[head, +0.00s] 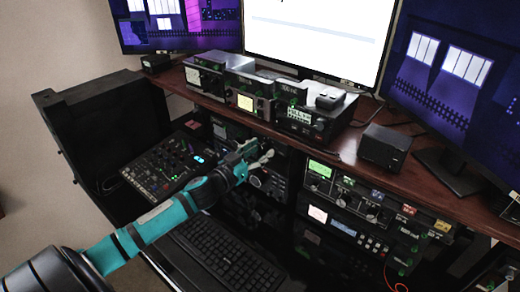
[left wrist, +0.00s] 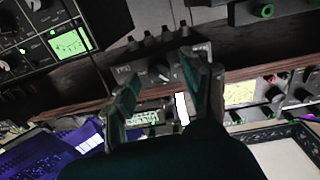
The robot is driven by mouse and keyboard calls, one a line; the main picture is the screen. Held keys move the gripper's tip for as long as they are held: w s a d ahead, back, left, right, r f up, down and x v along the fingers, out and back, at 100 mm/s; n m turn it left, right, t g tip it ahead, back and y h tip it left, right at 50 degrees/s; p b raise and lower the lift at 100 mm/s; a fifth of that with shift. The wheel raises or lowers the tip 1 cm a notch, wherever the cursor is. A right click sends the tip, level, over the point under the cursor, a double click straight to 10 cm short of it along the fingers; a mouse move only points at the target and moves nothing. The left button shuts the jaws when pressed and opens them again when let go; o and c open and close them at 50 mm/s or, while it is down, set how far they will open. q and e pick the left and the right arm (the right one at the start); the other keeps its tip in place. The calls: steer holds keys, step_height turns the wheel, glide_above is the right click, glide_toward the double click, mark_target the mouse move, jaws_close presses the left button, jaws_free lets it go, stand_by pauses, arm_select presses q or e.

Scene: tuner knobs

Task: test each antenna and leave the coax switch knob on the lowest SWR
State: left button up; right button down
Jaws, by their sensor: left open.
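My left gripper (head: 262,156) reaches in from the left to the front of the equipment rack under the desk shelf. In the left wrist view, its two fingers (left wrist: 165,76) are spread and empty. Between and beyond them is a small dark box with a round knob (left wrist: 157,73) and several connectors along one edge; it looks like the coax switch. The fingers appear apart from the knob. Its pointer position is too small to read. In the head view the gripper covers this area. A green-lit meter (head: 320,169) is on the rack; whether it shows SWR I cannot tell.
A wooden shelf (head: 350,150) overhangs the rack and carries several radios, one with a yellow-lit meter (head: 246,103), and a black box (head: 385,147). A keyboard (head: 228,258) lies below my arm. A mixer panel (head: 165,168) is to the left. Monitors stand behind.

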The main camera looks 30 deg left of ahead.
arm_select(q)
steer(key=shift+w, duration=0.2)
jaws_close()
stand_by(0.3)
steer(key=shift+m, duration=0.3)
steer(key=m+p, duration=0.1)
steer(key=m, duration=0.2)
steer(key=shift+d+r, duration=0.1)
steer(key=shift+m+p, duration=0.4)
steer(key=shift+m, duration=1.6)
